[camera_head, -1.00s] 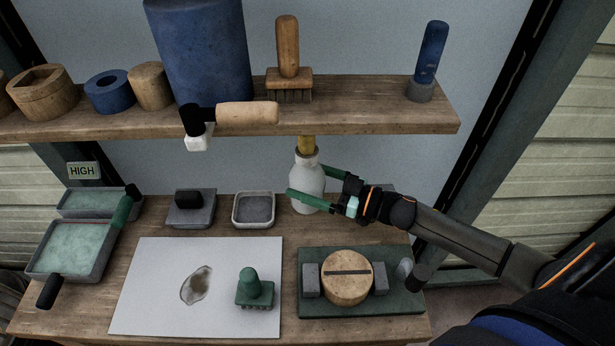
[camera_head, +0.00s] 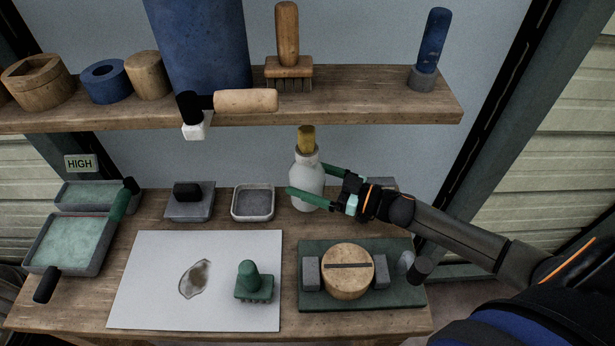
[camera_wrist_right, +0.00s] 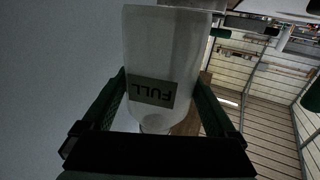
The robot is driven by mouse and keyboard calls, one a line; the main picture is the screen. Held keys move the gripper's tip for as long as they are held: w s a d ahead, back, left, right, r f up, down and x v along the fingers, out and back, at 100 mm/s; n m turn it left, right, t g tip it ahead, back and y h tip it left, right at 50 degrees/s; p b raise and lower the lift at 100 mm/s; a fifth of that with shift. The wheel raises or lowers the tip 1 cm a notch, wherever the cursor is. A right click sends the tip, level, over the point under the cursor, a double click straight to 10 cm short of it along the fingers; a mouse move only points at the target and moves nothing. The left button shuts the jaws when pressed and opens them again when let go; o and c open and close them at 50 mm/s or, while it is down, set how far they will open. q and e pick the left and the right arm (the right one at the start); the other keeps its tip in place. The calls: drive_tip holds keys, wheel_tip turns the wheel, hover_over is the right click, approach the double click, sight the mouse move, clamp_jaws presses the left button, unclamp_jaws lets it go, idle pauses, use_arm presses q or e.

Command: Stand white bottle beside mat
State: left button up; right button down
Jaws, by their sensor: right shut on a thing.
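The white bottle (camera_head: 306,187) has a yellow cap and is upright at the back of the table, behind the green mat. My right gripper (camera_head: 309,180) is shut on its body, coming from the right. In the right wrist view the bottle (camera_wrist_right: 165,50) is between both fingers, with a dark label reading FULL upside down. I cannot tell whether its base touches the table. The green mat (camera_head: 306,300) carries a round wooden block (camera_head: 347,282) and grey blocks. A pale sheet (camera_head: 140,300) lies to its left. My left gripper is not in view.
A grey square dish (camera_head: 253,217) stands just left of the bottle. A green knobbed brush (camera_head: 253,283) sits on the pale sheet. A wooden shelf (camera_head: 350,110) hangs above and behind, with a brush and a mallet. Green-filled trays (camera_head: 68,245) stand at the left.

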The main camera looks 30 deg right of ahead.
drive_tip(key=shift+f, duration=0.1)
idle(0.3)
drive_tip(key=shift+c, duration=0.2)
unclamp_jaws()
drive_tip(key=shift+o, duration=0.2)
drive_tip(key=shift+f, duration=0.2)
drive_tip(key=shift+r, duration=0.2)
